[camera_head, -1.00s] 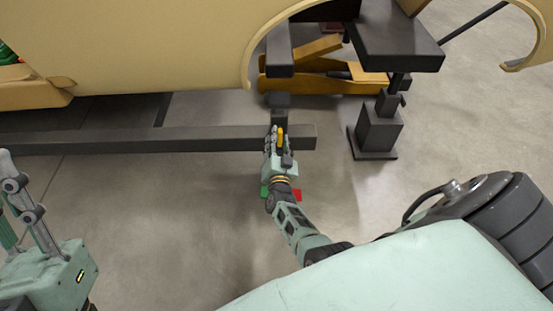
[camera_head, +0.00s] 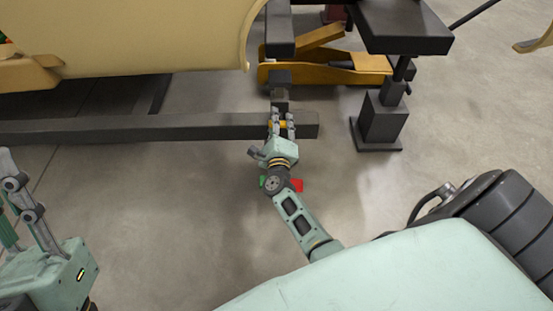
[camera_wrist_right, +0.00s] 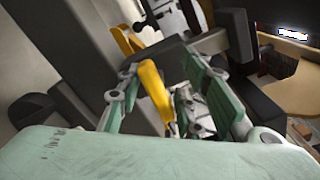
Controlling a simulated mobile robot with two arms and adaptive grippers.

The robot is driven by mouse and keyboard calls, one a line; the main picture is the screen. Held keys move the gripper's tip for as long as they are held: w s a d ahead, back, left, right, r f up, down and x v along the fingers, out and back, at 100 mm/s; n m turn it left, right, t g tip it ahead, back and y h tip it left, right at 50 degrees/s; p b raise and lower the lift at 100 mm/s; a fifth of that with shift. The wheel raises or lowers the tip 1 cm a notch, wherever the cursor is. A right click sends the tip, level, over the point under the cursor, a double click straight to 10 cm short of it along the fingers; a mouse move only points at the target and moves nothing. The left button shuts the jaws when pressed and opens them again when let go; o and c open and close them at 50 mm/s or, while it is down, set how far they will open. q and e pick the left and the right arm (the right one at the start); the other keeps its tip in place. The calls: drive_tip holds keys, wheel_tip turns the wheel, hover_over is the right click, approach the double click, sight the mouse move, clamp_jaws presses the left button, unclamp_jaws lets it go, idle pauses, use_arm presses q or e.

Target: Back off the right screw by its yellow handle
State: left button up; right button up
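The yellow handle (camera_head: 279,124) shows between the fingers of my right gripper (camera_head: 282,119), near the right end of a dark beam. In the right wrist view, the handle (camera_wrist_right: 155,92) is a slanting yellow bar between the spread fingers (camera_wrist_right: 165,95). It lies close to the left finger, with a visible gap to the right one. My right gripper is open around it. The screw itself is mostly hidden by the gripper and dark parts. My left gripper (camera_head: 22,200) is at the left edge, far from the handle and partly cut off.
The dark beam (camera_head: 180,127) runs left along the floor under a cream body shell (camera_head: 140,35). A yellow jack (camera_head: 340,72) lies behind. A dark stand (camera_head: 380,120) is to the right.

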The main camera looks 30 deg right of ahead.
drive_tip(key=m+b, duration=0.1)
drive_tip(key=m, duration=0.2)
drive_tip(key=m+b, duration=0.2)
drive_tip(key=m, duration=0.1)
drive_tip(key=m+b, duration=0.1)
drive_tip(key=m, duration=0.3)
drive_tip(key=shift+s+d+f+b, duration=0.15)
drive_tip(key=shift+s+d+b, duration=0.15)
drive_tip(key=shift+d+b, duration=0.1)
drive_tip(key=shift+s+a+r+m, duration=0.15)
drive_tip(key=shift+s+r+m, duration=0.1)
drive_tip(key=shift+m, duration=0.55)
drive_tip(key=s+a+n+g+y+p, duration=0.1)
drive_tip(key=s+a+n+y+p, duration=0.35)
drive_tip(key=a+n+p, duration=0.5)
drive_tip(key=s+a+n+y+p, duration=0.3)
drive_tip(key=s+a+n+p, duration=0.3)
drive_tip(key=n+p, duration=0.6)
drive_tip(key=s+a+f+n+g+y+p, duration=0.1)
drive_tip(key=s+f+n+g+p, duration=0.1)
drive_tip(key=s+n+p, duration=0.4)
drive_tip(key=s+a+f+n+g+y+p, duration=0.2)
drive_tip(key=s+n+p, duration=0.4)
drive_tip(key=s+n, duration=0.4)
drive_tip(key=shift+s+a+f+g, duration=0.2)
drive_tip(key=shift+s+f+g, duration=0.25)
drive_tip(key=shift+g, duration=0.65)
drive_tip(key=shift+w+f, duration=0.1)
drive_tip(key=shift+w, duration=0.05)
